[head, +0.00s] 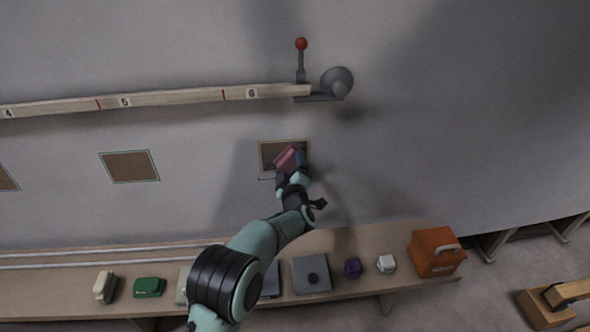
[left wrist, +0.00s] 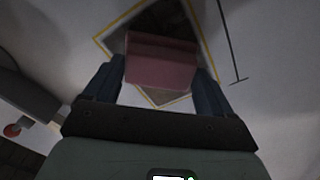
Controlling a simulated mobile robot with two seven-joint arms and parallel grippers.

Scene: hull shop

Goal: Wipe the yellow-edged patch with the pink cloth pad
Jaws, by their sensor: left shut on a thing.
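The pink cloth pad (head: 289,157) is held in my left gripper (head: 293,170), at the wall in the head view. In the left wrist view the pad (left wrist: 160,62) sits between the two dark fingers of my left gripper (left wrist: 160,85), which are shut on it. The yellow-edged patch (head: 270,148) is a brown square on the grey wall, directly behind the pad. In the left wrist view the patch (left wrist: 125,38) is partly hidden by the pad. I cannot tell whether the pad touches it. My right gripper does not show.
A green-edged patch (head: 130,166) lies to the left. A numbered rail (head: 180,97) with a red-knobbed lever (head: 301,60) runs above.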

